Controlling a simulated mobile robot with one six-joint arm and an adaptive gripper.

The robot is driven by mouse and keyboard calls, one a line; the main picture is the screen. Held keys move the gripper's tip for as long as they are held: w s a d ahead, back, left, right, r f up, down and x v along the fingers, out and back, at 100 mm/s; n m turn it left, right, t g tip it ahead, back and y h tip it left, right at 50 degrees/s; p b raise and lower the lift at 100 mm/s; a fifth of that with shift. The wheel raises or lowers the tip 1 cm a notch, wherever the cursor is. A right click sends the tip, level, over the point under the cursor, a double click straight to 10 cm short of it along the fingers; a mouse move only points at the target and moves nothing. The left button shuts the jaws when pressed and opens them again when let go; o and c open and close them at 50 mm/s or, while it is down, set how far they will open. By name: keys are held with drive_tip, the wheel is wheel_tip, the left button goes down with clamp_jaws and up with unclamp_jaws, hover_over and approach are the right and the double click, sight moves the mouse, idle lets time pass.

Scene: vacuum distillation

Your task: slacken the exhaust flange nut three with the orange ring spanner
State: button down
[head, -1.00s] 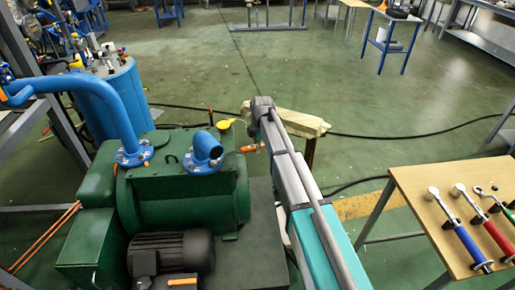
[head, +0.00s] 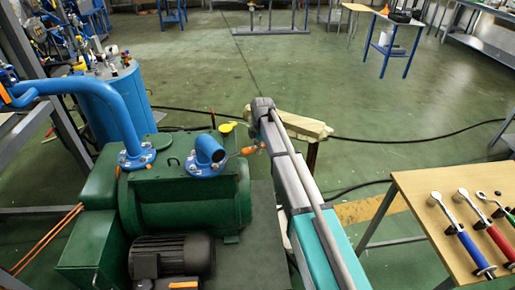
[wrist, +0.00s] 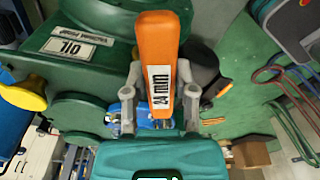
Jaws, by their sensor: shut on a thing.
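The orange ring spanner (wrist: 157,50), labelled 24 mm, is held between the fingers of my gripper (wrist: 160,96) in the wrist view. In the head view the spanner (head: 249,150) is a small orange bar right of the blue exhaust stub (head: 209,149), pointing at its flange (head: 204,168). A bit of blue flange (wrist: 114,117) shows beneath the gripper in the wrist view. The spanner's ring end and nut three are hidden or too small, so I cannot tell whether the ring is on the nut.
The green pump (head: 185,203) fills the lower left, with its dark motor (head: 172,257) in front. A yellow cap (wrist: 22,96) and a white label plate (wrist: 78,46) are close by in the wrist view. A wooden table (head: 425,188) with more tools stands at the right.

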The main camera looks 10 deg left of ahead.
drive_tip(key=shift+w+a+n, duration=0.7)
drive_tip(key=shift+w+n, duration=0.1)
drive_tip(key=shift+w, duration=0.2)
drive_tip(key=shift+w+a, duration=0.1)
drive_tip(key=shift+w, duration=0.05)
drive_tip(key=shift+w+a+n, duration=0.8)
drive_tip(key=shift+n, duration=0.1)
drive_tip(key=shift+w+a, duration=0.1)
idle(0.4)
drive_tip(key=shift+w+a+n, duration=0.7)
drive_tip(key=shift+a+n, duration=0.1)
drive_tip(key=shift+a, duration=0.15)
drive_tip(key=shift+s+d, duration=0.2)
drive_tip(key=shift+d, duration=0.1)
idle(0.4)
drive_tip(key=shift+r, duration=0.15)
